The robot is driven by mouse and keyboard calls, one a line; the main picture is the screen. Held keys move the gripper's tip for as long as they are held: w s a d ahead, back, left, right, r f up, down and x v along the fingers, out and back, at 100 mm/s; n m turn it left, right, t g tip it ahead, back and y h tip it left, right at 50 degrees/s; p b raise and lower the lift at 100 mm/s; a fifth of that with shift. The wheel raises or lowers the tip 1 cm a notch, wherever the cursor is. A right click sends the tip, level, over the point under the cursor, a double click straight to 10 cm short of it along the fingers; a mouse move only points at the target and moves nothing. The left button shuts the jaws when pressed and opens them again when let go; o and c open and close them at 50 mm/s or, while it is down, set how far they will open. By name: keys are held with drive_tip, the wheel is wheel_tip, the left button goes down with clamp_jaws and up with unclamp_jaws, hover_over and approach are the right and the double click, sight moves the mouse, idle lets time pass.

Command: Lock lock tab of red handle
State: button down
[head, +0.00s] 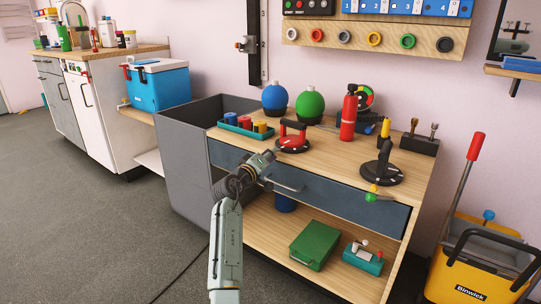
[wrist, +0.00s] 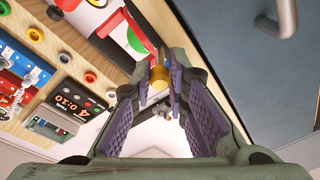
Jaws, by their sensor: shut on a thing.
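Part of a red and black shape, likely this handle, shows at the top of the wrist view (wrist: 128,20). My gripper (head: 274,152) reaches over the worktop's front edge to the front left of the base. In the wrist view, its purple-padded fingers (wrist: 160,75) come close together at the tips around a small grey piece, which looks like the lock tab (wrist: 160,57). The fingertips hide most of it, so its position is unclear.
A teal tray (head: 240,129) with several cylinders is left of the handle. A red extinguisher-like bottle (head: 349,115) and another dark round base with a black handle (head: 381,170) are to the right. The drawer handle (head: 282,188) sits below my gripper.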

drive_tip(key=shift+r, duration=0.1)
drive_tip(key=r+g+y+p, duration=0.1)
drive_tip(key=p, duration=0.5)
drive_tip(key=r+g+y+p, duration=0.1)
drive_tip(key=r+g+p, duration=0.1)
drive_tip(key=p, duration=0.5)
drive_tip(key=shift+w+d+m, duration=0.2)
drive_tip(key=shift+m, duration=0.2)
drive_tip(key=g+p, duration=0.1)
drive_tip(key=p, duration=0.1)
drive_tip(key=g+y+p, duration=0.1)
drive_tip(key=p, duration=0.1)
drive_tip(key=shift+w+d+r, duration=0.2)
drive_tip(key=shift+r, duration=0.05)
drive_tip(key=shift+w+r+m+g+y+p, duration=0.1)
drive_tip(key=shift+m+g+y+p, duration=0.25)
drive_tip(key=shift+p, duration=0.65)
drive_tip(key=shift+w+d+g+y+p, duration=0.15)
drive_tip(key=shift+g+y+p, duration=0.15)
drive_tip(key=shift+p, duration=0.35)
drive_tip(key=shift+f, duration=0.2)
drive_tip(key=c, duration=1.5)
unclamp_jaws()
drive_tip(key=shift+c, duration=0.2)
